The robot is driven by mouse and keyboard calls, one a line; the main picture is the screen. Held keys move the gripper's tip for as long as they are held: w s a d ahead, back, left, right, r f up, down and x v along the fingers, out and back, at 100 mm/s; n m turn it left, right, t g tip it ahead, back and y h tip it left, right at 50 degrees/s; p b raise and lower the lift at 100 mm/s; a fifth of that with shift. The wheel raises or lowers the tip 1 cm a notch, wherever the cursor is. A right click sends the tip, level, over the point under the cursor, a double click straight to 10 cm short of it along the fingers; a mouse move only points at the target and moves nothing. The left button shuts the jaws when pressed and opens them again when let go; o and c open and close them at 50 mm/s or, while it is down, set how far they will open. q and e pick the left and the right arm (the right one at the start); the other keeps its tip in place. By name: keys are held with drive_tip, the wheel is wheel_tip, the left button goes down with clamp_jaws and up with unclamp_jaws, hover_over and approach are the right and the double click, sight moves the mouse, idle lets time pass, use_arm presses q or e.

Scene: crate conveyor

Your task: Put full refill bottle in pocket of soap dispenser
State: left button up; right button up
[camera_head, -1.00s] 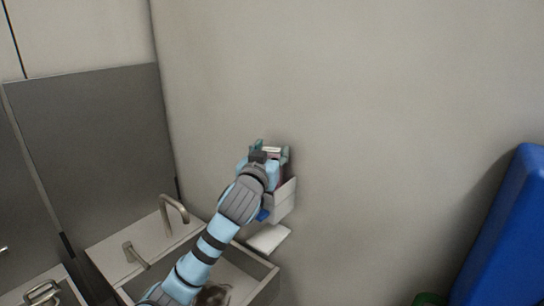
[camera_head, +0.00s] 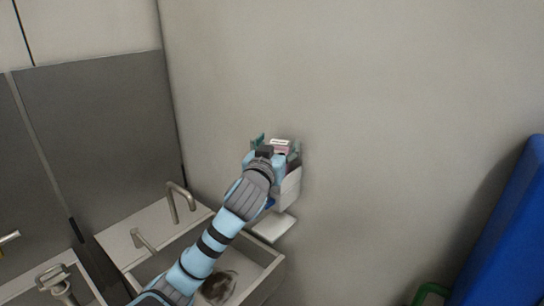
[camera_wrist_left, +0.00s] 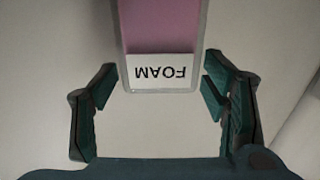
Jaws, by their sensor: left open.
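The refill bottle (camera_head: 281,145) is pink with a white label; in the left wrist view (camera_wrist_left: 160,30) the label reads FOAM, upside down. In the head view it stands at the white soap dispenser (camera_head: 290,186) on the wall, its lower part hidden by my wrist. My left gripper (camera_head: 276,143) is open at the bottle. In the left wrist view its fingers (camera_wrist_left: 158,92) are spread left and right of the label end, with gaps on both sides. How deep the bottle sits in the pocket is hidden. My right gripper is not in view.
A white tray (camera_head: 273,228) juts from the wall below the dispenser. A blue panel (camera_head: 510,225) stands at right. The wall between is bare.

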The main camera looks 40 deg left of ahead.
use_arm(q)
drive_tip(key=v, duration=0.7)
drive_tip(key=shift+b, duration=0.4)
drive_tip(key=p+v, duration=0.4)
